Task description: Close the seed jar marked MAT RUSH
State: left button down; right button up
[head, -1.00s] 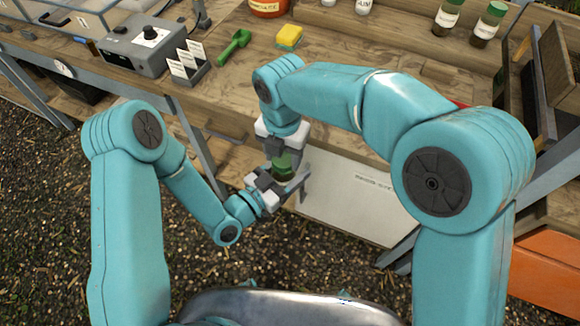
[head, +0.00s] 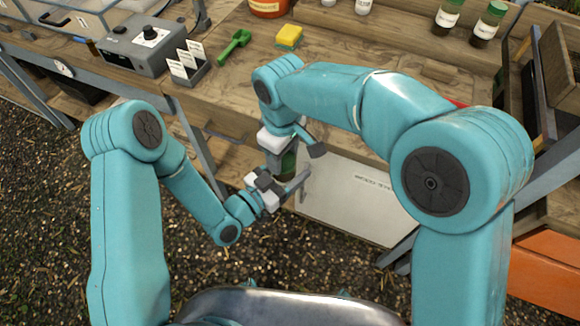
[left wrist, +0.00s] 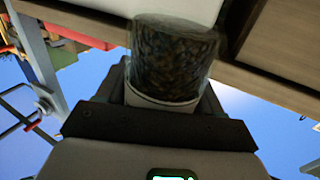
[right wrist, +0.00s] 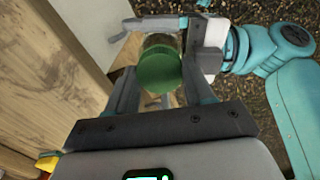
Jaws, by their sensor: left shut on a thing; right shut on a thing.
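The seed jar shows in the left wrist view as a clear glass body (left wrist: 175,52) with dark seeds and a white label band whose words I cannot read. My left gripper (head: 275,187) is shut on the jar body in front of the bench. My right gripper (head: 297,160) is above it, shut on the green lid (right wrist: 160,68), which shows between its fingers in the right wrist view. The lid (head: 289,165) sits over the jar mouth, partly hidden by the fingers. I cannot tell how tightly it is seated.
On the wooden bench are a yellow sponge (head: 289,37), a green scoop (head: 233,46), a card holder (head: 186,70) and a grey box with a knob (head: 148,48). Two green-lidded jars (head: 447,18) (head: 488,25) stand at the back right. A white panel (head: 350,205) lies below the bench edge.

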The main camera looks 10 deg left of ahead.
jog(key=m, duration=1.5)
jog(key=shift+m, duration=0.4)
jog(key=m, duration=0.4)
jog(key=shift+m, duration=0.4)
jog(key=m, duration=0.2)
jog(key=shift+m, duration=0.4)
jog(key=m, duration=0.5)
jog(key=shift+f, duration=0.1)
jog(key=m, duration=0.4)
jog(key=shift+m, duration=0.4)
jog(key=o, duration=1.2)
